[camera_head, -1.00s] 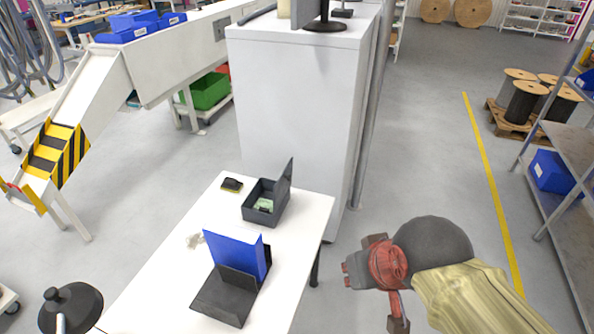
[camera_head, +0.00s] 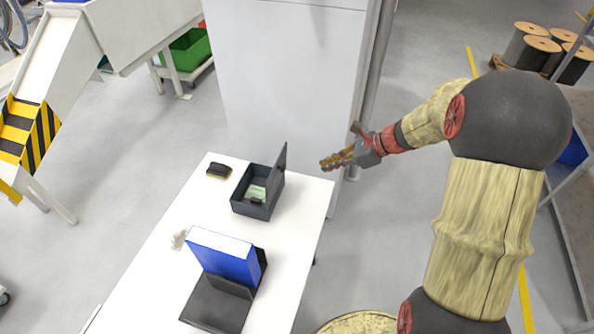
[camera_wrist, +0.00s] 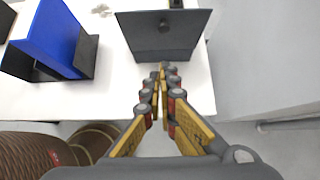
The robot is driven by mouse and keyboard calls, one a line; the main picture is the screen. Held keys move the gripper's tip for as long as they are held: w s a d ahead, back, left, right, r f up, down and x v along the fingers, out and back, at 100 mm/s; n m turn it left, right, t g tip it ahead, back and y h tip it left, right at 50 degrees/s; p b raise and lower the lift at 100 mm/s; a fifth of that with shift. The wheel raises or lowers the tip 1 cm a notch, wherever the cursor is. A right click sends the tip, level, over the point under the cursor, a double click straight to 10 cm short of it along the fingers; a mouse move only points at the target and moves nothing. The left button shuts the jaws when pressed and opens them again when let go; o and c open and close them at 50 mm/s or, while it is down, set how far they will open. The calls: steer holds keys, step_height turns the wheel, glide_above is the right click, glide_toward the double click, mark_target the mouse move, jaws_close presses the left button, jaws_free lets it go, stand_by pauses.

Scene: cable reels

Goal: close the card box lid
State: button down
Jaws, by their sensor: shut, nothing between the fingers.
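The card box (camera_head: 250,207) is a dark grey open box on the white table, with a pale green item and a small dark item inside. Its lid (camera_head: 280,169) stands up, roughly vertical, along the box's right side. In the wrist view the lid (camera_wrist: 163,33) shows broad and dark ahead of the fingertips and hides most of the box. My gripper (camera_head: 324,164) is shut and empty, to the right of the lid and apart from it in the head view. Its fingertips also show in the wrist view (camera_wrist: 162,68), close below the lid's edge.
On the white table (camera_head: 170,270), a blue binder (camera_head: 222,257) stands in a dark holder (camera_head: 215,305) in front of the box. A yellow-black sponge (camera_head: 219,170) lies left of the box. A tall white cabinet (camera_head: 285,75) rises behind the table.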

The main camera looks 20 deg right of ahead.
steer(key=w+a+r+b+x, duration=0.1)
steer(key=r+b+x, duration=0.1)
steer(key=x, duration=1)
steer(key=shift+w+a+f+b, duration=0.3)
steer(key=shift+w+a+b, duration=0.1)
steer(key=shift+b, duration=0.25)
steer(key=shift+r+p, duration=0.1)
steer(key=shift+p, duration=0.2)
steer(key=shift+w+a+r+p, duration=0.15)
steer(key=shift+a+p, duration=0.15)
steer(key=shift+p, duration=0.65)
